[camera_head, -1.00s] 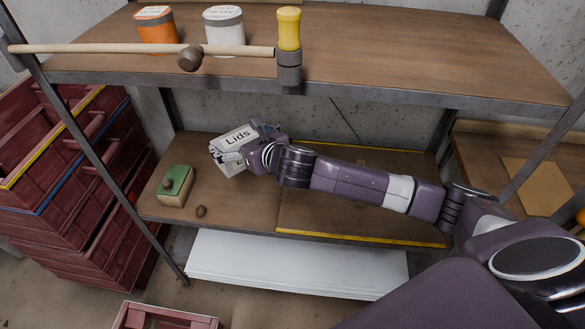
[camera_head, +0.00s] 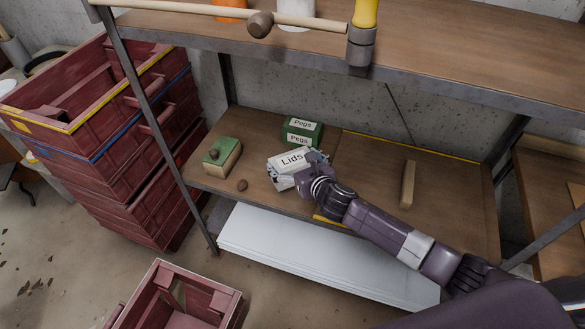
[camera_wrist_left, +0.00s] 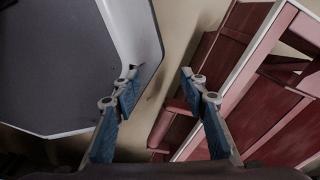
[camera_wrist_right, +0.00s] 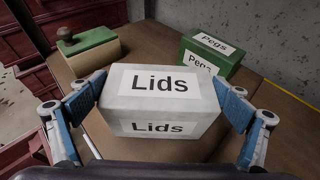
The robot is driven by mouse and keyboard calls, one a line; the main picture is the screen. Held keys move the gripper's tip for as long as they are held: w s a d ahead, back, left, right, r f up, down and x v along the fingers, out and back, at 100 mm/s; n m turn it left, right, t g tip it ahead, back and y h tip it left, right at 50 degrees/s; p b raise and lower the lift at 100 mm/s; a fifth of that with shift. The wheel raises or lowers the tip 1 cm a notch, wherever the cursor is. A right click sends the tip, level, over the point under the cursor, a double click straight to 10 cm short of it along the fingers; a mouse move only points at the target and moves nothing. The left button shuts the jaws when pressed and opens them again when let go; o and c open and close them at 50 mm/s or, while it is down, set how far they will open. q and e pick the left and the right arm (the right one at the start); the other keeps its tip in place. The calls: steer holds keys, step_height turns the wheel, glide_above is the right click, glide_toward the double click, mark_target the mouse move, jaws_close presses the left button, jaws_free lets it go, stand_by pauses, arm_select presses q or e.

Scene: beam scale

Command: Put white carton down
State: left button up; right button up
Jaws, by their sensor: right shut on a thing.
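The white carton (camera_head: 283,163) labelled "Lids" is at the wooden lower shelf (camera_head: 260,130), left of its middle. My right gripper (camera_head: 296,176) is shut on it, and in the right wrist view the white carton (camera_wrist_right: 163,98) sits between the two blue fingers. Its underside is hidden, so I cannot tell whether it touches the shelf. My left gripper (camera_wrist_left: 158,85) is open and empty in the left wrist view, near a red crate (camera_wrist_left: 240,80); it is not in the head view.
A green "Pegs" box (camera_head: 302,131) stands just behind the carton. A wooden bar (camera_head: 408,184) lies right. The upper shelf edge (camera_head: 440,88) overhangs. Red crates (camera_head: 130,130) are stacked left.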

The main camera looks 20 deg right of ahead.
steer(key=shift+f, duration=1.5)
steer(key=shift+b, duration=0.3)
steer(key=shift+f, duration=0.15)
steer(key=o, duration=1.1)
steer(key=shift+s, duration=0.15)
steer(key=p+v, duration=0.1)
steer(key=v, duration=1.1)
steer(key=shift+r, duration=0.25)
